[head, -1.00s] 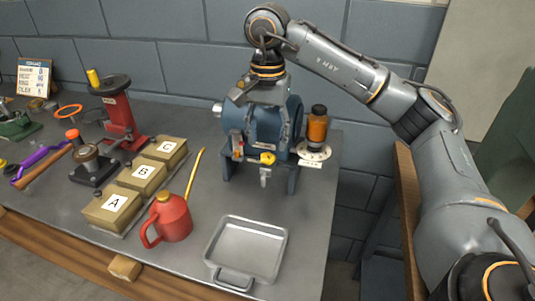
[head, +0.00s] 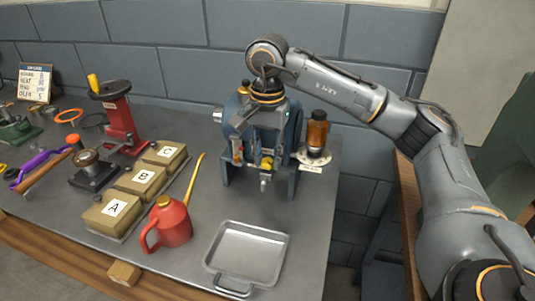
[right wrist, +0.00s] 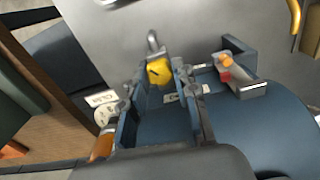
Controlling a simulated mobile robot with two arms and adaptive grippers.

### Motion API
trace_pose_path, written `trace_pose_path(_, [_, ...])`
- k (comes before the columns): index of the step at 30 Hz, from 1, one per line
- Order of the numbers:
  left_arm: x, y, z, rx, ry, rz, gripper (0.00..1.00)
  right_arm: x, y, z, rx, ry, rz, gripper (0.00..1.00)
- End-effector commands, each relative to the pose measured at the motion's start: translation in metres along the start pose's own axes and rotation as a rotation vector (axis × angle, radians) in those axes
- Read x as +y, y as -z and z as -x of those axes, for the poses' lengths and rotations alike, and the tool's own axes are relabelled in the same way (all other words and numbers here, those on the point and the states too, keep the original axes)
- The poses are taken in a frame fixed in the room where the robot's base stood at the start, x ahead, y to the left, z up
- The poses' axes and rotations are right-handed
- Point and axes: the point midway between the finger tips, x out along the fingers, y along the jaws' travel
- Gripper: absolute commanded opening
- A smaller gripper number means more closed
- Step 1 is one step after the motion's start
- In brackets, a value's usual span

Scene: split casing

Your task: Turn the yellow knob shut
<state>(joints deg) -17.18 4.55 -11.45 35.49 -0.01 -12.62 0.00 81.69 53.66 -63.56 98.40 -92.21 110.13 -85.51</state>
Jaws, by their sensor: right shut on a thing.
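The yellow knob (head: 267,163) is on the low front of the blue casing (head: 293,135), above a small grey spout (head: 264,184). In the right wrist view the knob (right wrist: 159,71) has a dark mark on its face. My right gripper (head: 266,156) reaches down over the casing from above. Its fingers stand on either side of the knob, shut on it, and hide part of the casing front. My left gripper is not in view.
An orange-and-red lever (right wrist: 225,66) is beside the knob. An amber bottle (head: 317,132) stands right of the casing. An empty metal tray (head: 283,262), a red oil can (head: 170,224) and labelled boxes (head: 112,212) are in front and to the left.

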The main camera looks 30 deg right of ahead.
Motion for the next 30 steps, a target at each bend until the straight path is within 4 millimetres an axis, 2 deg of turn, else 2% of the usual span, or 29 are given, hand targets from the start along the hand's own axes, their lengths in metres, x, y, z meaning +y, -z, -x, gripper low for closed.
trace_pose_path(11, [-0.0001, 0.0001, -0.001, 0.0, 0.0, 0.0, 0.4, -0.0001, -0.0002, -0.0007, -0.001, -0.002, -0.105, 0.0])
trace_pose_path(30, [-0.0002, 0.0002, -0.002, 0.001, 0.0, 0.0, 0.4, -0.0003, 0.0002, -0.0005, 0.0, -0.002, -0.555, 0.0])
